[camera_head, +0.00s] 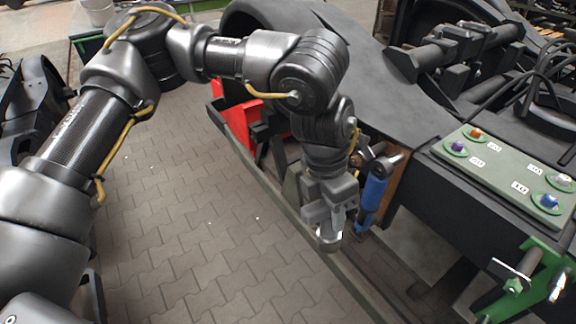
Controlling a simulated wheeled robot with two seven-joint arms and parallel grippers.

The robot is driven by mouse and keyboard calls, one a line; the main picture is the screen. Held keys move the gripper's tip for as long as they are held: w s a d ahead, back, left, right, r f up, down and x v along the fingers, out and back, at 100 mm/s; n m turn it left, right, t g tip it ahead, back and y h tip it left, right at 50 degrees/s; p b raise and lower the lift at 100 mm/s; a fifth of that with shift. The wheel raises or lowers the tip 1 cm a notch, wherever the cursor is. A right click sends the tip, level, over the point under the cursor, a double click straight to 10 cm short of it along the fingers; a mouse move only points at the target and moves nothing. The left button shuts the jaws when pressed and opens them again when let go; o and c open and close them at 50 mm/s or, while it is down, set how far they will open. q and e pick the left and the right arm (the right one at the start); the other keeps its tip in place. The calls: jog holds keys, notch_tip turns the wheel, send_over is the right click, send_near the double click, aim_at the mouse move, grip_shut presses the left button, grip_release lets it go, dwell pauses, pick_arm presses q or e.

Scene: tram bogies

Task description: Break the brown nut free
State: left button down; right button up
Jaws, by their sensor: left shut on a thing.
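A green plate (508,170) on the bogie at the right carries several coloured nuts with small white labels. The orange-brown nut (475,133) sits at its far left corner. The purple nut (457,147) is close to it; the blue nut (548,201) and a whitish nut (560,181) are at the plate's right end. My left gripper (328,232) points down, well left of the plate and apart from the nuts. It is shut on a silver metal piece (328,241), mostly hidden by the fingers. My right gripper is not in view.
A blue-bodied part with a dark eye end (373,192) stands just right of my left gripper. A red bin (236,112) is behind the arm. A green bracket with bolts (530,275) is at lower right. Paved floor (190,220) at left is clear.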

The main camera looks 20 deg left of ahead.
pick_arm(q)
jog(key=w+a+r+n+t+y, duration=0.1)
jog(key=w+a+r, duration=0.3)
jog(key=a, duration=0.5)
jog(key=shift+w+a+n+t, duration=0.4)
jog(key=shift+w, duration=0.35)
jog(key=shift+r, duration=0.1)
jog(key=shift+s+r, duration=0.1)
jog(key=shift+r, duration=0.1)
